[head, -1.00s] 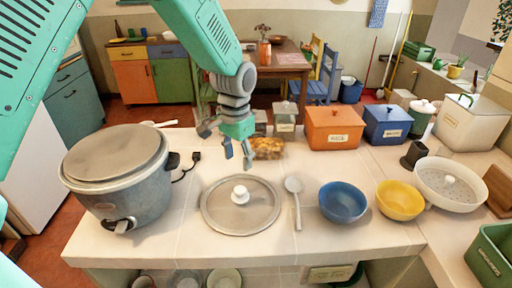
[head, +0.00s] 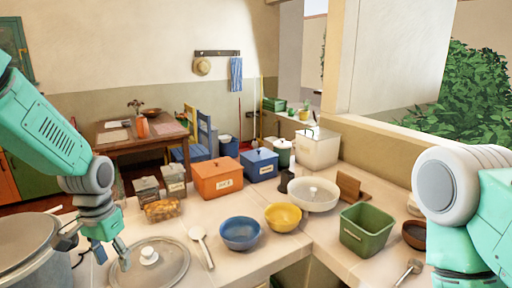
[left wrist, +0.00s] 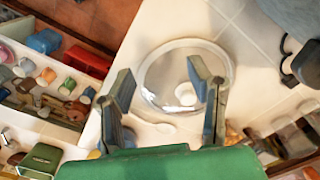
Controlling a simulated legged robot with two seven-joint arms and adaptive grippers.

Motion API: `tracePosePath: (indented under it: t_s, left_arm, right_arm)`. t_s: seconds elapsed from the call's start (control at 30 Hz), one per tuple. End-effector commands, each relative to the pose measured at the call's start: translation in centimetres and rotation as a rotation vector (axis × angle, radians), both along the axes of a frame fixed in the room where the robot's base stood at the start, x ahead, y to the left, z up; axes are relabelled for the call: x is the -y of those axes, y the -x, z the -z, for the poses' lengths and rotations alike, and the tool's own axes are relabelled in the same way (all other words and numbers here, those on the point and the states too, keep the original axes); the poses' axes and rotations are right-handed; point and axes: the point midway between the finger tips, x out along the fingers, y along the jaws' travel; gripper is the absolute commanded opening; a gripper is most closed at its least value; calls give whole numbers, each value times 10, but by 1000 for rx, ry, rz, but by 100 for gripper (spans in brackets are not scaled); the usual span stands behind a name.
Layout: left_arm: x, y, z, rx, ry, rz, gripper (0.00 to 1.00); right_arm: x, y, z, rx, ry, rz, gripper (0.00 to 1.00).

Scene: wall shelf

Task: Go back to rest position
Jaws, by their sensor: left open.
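My left gripper (head: 112,258) is open and empty above the counter in the head view, near the left side of the round glass lid (head: 165,268) with its white knob. In the left wrist view its two fingers (left wrist: 165,95) stand apart, with the lid (left wrist: 172,58) seen between and beyond them. A large grey pot (head: 28,250) stands at the far left, cut by the frame edge. Part of my right arm shows at the right edge of the head view; its gripper is out of sight.
A spoon (head: 202,246), a blue bowl (head: 240,234), a yellow bowl (head: 283,217) and a white colander (head: 313,195) stand on the counter. Behind are an orange box (head: 218,180) and a blue box (head: 259,165). A green bin (head: 366,232) stands at the right.

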Motion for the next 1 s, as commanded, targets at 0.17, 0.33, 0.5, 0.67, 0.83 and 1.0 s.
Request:
tracePosePath:
  t_s: [0.17, 0.33, 0.5, 0.67, 0.83, 1.0]
  left_arm:
    - [2, 12, 23, -3, 4, -11, 47]
    - [6, 27, 57, -7, 11, -29, 47]
    - [11, 58, 98, -8, 17, -55, 47]
    - [15, 101, 144, -11, 24, -92, 47]
    - [21, 178, 200, -22, 26, -153, 47]
    - [24, 262, 230, -19, 18, -220, 47]
  right_arm:
    - [0, 0, 0, 0, 0, 0, 40]
    - [0, 0, 0, 0, 0, 0, 40]
    - [0, 0, 0, 0, 0, 0, 40]
    - [0, 0, 0, 0, 0, 0, 40]
    - [0, 0, 0, 0, 0, 0, 40]
    - [0, 0, 0, 0, 0, 0, 40]
